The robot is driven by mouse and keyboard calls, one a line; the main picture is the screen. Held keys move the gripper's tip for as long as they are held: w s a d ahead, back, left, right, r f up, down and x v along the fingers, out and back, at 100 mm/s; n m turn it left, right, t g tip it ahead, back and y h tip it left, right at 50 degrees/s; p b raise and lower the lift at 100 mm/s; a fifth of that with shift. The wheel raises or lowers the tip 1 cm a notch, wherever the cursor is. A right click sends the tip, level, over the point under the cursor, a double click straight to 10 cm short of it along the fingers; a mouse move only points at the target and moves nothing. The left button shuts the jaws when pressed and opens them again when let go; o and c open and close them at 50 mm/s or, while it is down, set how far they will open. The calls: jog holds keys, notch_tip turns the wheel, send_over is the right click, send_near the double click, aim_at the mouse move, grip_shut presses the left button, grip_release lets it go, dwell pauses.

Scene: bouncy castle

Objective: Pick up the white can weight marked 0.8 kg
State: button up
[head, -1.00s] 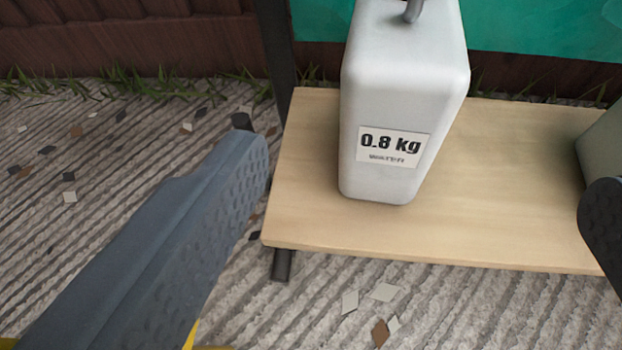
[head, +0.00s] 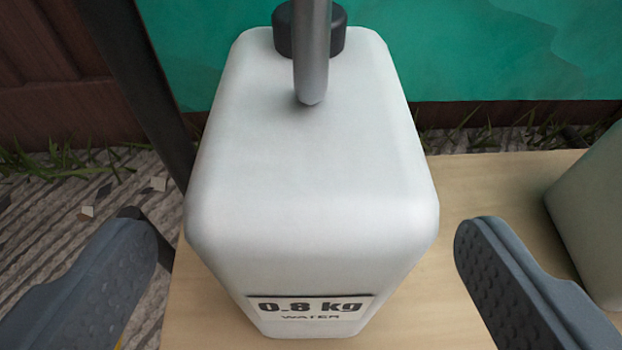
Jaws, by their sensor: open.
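The white can weight (head: 310,190) stands upright on a wooden board in the middle of the head view. Its label (head: 308,308) reads 0.8 kg WATER, low on the near face. A grey handle (head: 312,55) rises from its top, with a dark cap (head: 283,30) behind it. My gripper (head: 308,235) is open, one finger to the left of the can and one to the right. Gaps show between both fingers and the can, and nothing is held. The upper end of the handle is out of view.
The wooden board (head: 480,195) extends to the right, where another pale container (head: 595,215) stands beyond the right finger. A dark post (head: 130,75) rises just left of the can. A green panel (head: 470,50) and a brown fence (head: 50,75) are behind.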

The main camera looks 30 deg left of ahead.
jog(key=b+x, duration=0.2)
jog(key=x, duration=0.2)
jog(key=shift+w+f, duration=0.15)
jog(key=c, duration=1.7)
